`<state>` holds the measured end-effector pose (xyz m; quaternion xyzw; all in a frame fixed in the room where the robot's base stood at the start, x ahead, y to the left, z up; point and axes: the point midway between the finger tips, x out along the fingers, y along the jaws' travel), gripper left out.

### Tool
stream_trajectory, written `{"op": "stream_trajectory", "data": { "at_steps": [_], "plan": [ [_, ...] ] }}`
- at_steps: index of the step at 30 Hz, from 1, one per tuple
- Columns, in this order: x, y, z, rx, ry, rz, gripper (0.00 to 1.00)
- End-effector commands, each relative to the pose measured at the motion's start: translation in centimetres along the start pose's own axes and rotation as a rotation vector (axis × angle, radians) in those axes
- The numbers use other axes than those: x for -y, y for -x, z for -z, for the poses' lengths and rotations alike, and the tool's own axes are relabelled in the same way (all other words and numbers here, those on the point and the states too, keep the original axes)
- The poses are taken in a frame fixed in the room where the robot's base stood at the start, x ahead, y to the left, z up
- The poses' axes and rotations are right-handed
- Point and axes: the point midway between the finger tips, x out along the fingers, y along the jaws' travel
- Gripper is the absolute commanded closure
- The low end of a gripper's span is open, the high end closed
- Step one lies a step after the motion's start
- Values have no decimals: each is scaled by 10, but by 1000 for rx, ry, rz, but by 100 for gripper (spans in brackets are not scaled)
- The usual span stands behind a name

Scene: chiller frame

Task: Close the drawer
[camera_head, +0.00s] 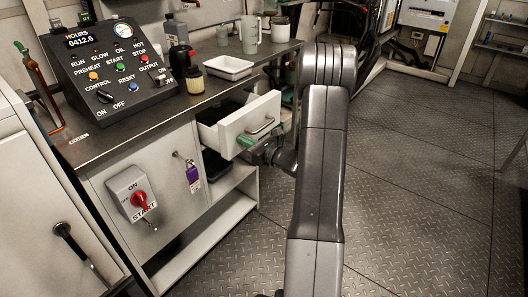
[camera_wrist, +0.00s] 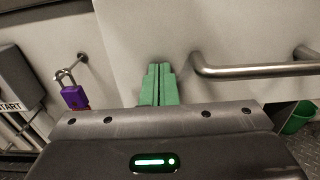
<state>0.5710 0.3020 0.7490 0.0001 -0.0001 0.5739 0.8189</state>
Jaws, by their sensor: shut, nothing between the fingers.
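The white drawer (camera_head: 252,126) under the worktop is pulled out, with its open top showing in the head view. Its front panel (camera_wrist: 225,30) fills much of the wrist view, with a metal bar handle (camera_wrist: 255,70) on the right. The handle (camera_head: 262,128) also shows in the head view. My gripper (camera_wrist: 159,70) has green fingers pressed together with nothing between them. They point at the drawer front, left of the handle. In the head view my gripper (camera_head: 246,140) is at the front's lower left. I cannot tell whether the fingertips touch the panel.
A control panel (camera_head: 105,70), a white tray (camera_head: 228,67) and several containers stand on the worktop (camera_head: 130,123). A purple padlock (camera_head: 193,174) and a red rotary switch (camera_head: 139,199) are on the cabinet left of the drawer. The metal floor (camera_head: 420,170) at right is clear.

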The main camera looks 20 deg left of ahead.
Motion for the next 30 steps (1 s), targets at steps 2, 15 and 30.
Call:
{"op": "stream_trajectory", "data": {
  "at_steps": [2, 15, 30],
  "plan": [
    [-1, -24, 2, 1, 2, -5, 100],
    [-1, -112, 1, 1, 1, -2, 100],
    [0, -134, -2, 3, 1, 1, 100]
  ]
}}
